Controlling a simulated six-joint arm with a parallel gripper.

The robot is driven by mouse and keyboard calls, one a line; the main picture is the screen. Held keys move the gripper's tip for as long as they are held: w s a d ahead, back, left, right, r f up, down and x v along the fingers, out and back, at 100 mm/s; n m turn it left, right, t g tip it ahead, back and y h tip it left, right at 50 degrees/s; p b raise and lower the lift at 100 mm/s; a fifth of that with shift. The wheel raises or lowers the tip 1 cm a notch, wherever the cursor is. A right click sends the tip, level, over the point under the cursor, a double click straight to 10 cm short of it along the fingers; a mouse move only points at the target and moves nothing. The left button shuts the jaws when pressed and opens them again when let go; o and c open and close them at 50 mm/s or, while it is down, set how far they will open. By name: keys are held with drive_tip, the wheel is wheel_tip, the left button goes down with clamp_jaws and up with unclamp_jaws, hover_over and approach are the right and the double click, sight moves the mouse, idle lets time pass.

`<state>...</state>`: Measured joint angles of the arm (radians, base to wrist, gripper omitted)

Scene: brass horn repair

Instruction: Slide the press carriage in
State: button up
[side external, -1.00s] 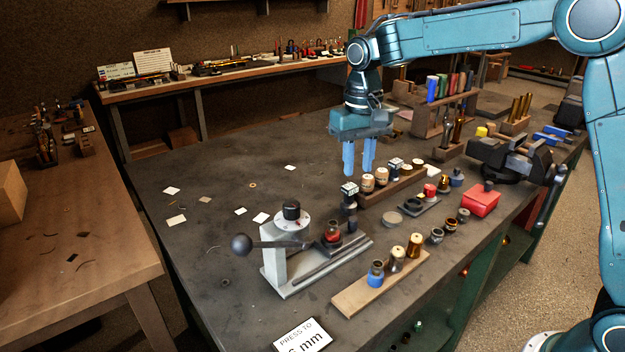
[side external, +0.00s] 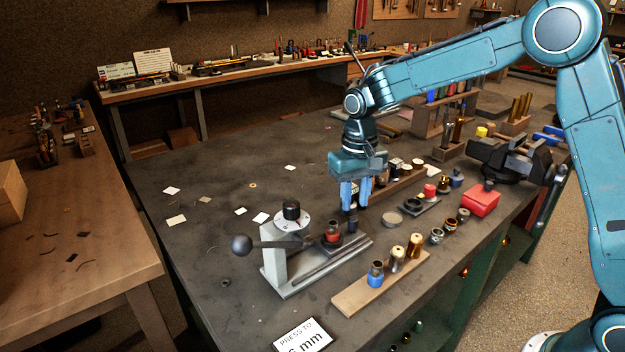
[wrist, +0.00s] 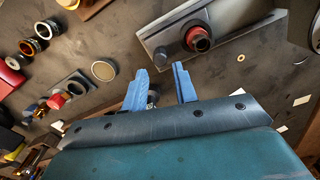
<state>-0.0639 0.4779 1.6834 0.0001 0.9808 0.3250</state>
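The press (side external: 278,262) is a pale grey frame with a dial on top and a black-knobbed lever (side external: 243,245) pointing left. Its carriage (side external: 340,246) sits on the rail, out to the right of the frame, and carries a red-topped part (side external: 332,236). In the wrist view the red part (wrist: 199,40) is seen from above. A dark upright handle (side external: 352,222) stands at the carriage's far side.
A wooden strip (side external: 370,290) with several pegs stands in front of the press. Another wooden rack (side external: 400,185) is just right of my gripper. A red box (side external: 481,200) and a vise (side external: 500,155) are farther right.

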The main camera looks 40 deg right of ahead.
sight(353, 218)
drive_tip(key=shift+f, duration=2.75)
drive_tip(key=shift+c, duration=0.2)
clamp_jaws()
